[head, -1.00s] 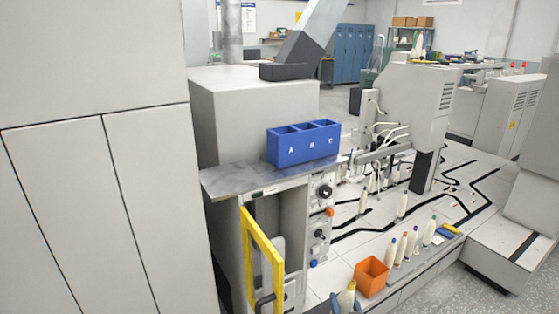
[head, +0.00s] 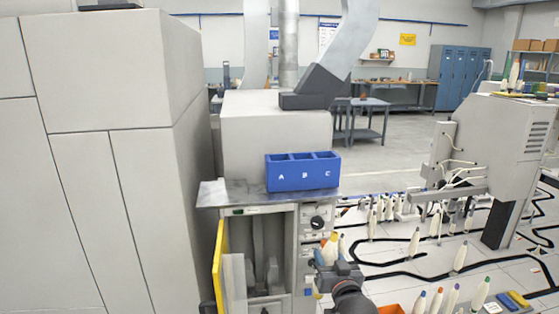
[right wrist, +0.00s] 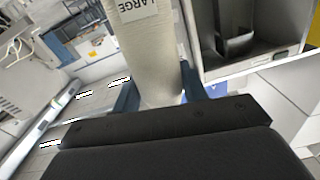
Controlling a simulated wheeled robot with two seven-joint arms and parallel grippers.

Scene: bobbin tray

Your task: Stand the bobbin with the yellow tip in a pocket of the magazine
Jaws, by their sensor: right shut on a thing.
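The magazine (head: 302,178) is a blue box with three pockets marked A, B and C. It stands on the grey metal shelf (head: 225,194) of the machine. The bobbin looks roughly upright, tip up. In the right wrist view the bobbin (right wrist: 150,55) fills the space between the blue fingers (right wrist: 157,98), and a label reading LARGE shows on it. My left gripper is not in view.
The yellow-edged door (head: 218,265) of the machine stands open under the shelf. A tall grey cabinet (head: 100,150) blocks the left. The air above the magazine is free.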

